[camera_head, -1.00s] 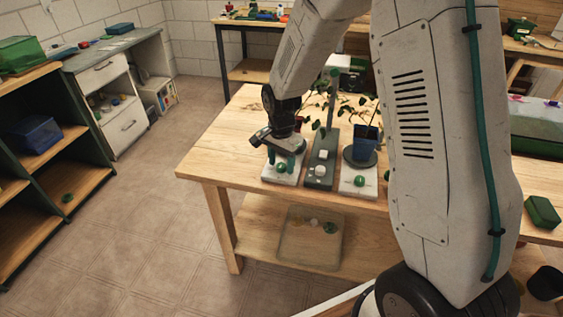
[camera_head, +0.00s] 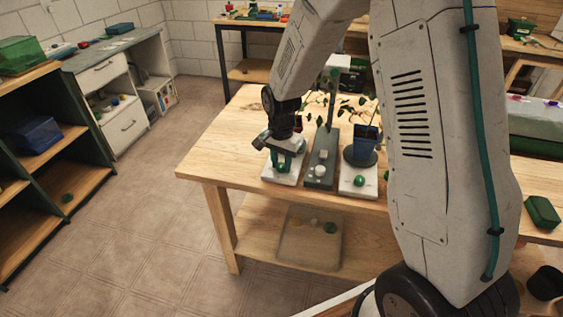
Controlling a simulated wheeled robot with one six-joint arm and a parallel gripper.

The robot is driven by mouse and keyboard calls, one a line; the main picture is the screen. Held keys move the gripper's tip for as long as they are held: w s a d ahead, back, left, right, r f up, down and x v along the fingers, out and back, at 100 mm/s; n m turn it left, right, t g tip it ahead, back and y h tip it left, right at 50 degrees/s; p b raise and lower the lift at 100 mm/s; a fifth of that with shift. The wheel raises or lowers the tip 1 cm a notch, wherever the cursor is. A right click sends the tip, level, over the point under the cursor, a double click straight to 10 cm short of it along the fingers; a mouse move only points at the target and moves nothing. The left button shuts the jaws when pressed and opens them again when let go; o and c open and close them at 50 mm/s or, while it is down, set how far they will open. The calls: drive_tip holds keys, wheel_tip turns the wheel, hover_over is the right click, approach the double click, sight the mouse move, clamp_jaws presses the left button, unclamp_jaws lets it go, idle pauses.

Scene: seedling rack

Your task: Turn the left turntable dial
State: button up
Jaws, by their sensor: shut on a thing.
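The left turntable (camera_head: 272,177) has a pale base at the left of the wooden table, near its front edge. My gripper (camera_head: 285,163) points down over this base, shut on the green left dial at its front. The fingers and wrist hide most of the dial and the rest of that turntable. The right turntable (camera_head: 352,189) has a like pale base, with a green dial (camera_head: 359,181) in front and a dark round plate. A blue pot (camera_head: 366,138) with a leafy plant stands on that plate, partly beside my arm.
A dark green control block (camera_head: 315,182) with white knobs and a post stands between the turntables, close to my gripper. A clear tray (camera_head: 300,255) with small items lies on the lower shelf. The table's left side (camera_head: 215,160) is bare.

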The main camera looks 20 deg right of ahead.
drive_tip(key=n, duration=1.2)
drive_tip(key=shift+n, duration=2.1)
drive_tip(key=o, duration=1)
drive_tip(key=shift+c, duration=0.2)
